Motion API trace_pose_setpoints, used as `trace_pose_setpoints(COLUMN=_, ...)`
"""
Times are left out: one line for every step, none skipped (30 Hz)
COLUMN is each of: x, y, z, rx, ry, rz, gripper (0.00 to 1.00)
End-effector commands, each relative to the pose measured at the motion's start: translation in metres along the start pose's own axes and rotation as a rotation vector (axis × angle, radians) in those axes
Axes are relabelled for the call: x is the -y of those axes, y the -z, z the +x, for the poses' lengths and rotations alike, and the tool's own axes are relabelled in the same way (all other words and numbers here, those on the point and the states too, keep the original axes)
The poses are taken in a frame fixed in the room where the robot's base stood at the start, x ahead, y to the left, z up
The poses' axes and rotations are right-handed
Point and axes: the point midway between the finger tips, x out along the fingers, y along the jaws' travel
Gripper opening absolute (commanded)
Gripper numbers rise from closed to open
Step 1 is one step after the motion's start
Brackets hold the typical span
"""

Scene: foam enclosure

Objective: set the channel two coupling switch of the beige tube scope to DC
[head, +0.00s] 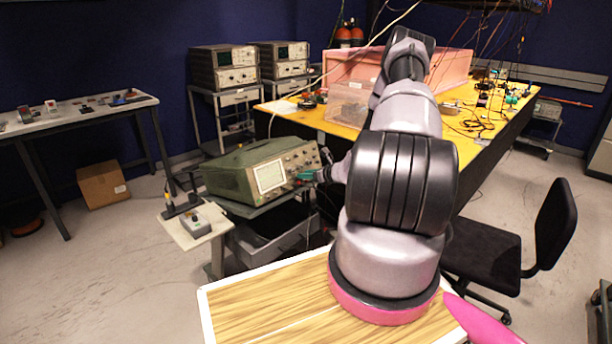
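An oscilloscope (240,173) with an olive-green case and a pale front panel sits on a cart left of my arm. Its lit screen (270,176) faces right and toward me, with knobs (298,160) beside it. I cannot make out the channel two coupling switch; the panel is too small in view and its right part is close to my arm.
Two more beige-grey scope stacks (223,67) (283,60) stand on carts behind. A small grey box (196,225) sits on a side shelf (181,233). A yellow bench (345,125) with a clear bin (347,103) is beyond my arm. A black chair (492,251) stands right.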

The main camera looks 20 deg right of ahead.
Motion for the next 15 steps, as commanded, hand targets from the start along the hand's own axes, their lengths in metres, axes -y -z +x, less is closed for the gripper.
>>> trace_pose_setpoints(x=-0.0003, y=0.0001, z=0.0022, rx=0.0, ry=-0.001, rz=0.0, gripper=0.4)
trace_pose_setpoints(x=-0.0003, y=0.0001, z=0.0029, rx=0.0, ry=-0.001, rz=0.0, gripper=0.4)
trace_pose_setpoints(x=-0.0003, y=0.0001, z=0.0034, rx=0.0, ry=0.0, rz=0.0, gripper=0.4)
trace_pose_setpoints(x=-0.0003, y=0.0001, z=0.0036, rx=0.0, ry=0.0, rz=0.0, gripper=0.4)
trace_pose_setpoints(x=-0.0003, y=0.0, z=0.0036, rx=0.0, ry=0.0, rz=0.0, gripper=0.4)
trace_pose_setpoints(x=-0.0003, y=0.0, z=0.0036, rx=0.0, ry=0.0, rz=0.0, gripper=0.4)
trace_pose_setpoints(x=-0.0003, y=0.0, z=0.0035, rx=0.0, ry=0.0, rz=0.0, gripper=0.4)
trace_pose_setpoints(x=-0.0003, y=0.0, z=0.0035, rx=0.0, ry=0.0, rz=0.0, gripper=0.4)
trace_pose_setpoints(x=-0.0003, y=0.0, z=0.0034, rx=0.0, ry=0.0, rz=0.0, gripper=0.4)
trace_pose_setpoints(x=-0.0003, y=-0.0001, z=0.0034, rx=0.0, ry=0.0, rz=0.0, gripper=0.32)
trace_pose_setpoints(x=-0.0003, y=-0.0001, z=0.0034, rx=0.0, ry=0.0, rz=0.0, gripper=0.2)
trace_pose_setpoints(x=-0.0002, y=-0.0001, z=0.0033, rx=0.0, ry=0.0, rz=0.0, gripper=0.05)
trace_pose_setpoints(x=-0.0002, y=-0.0001, z=0.0033, rx=0.0, ry=0.0, rz=0.0, gripper=0.0)
trace_pose_setpoints(x=-0.0002, y=-0.0001, z=0.0033, rx=0.0, ry=0.0, rz=0.0, gripper=0.0)
trace_pose_setpoints(x=-0.0001, y=-0.0001, z=0.0032, rx=0.0, ry=0.0, rz=0.0, gripper=0.0)
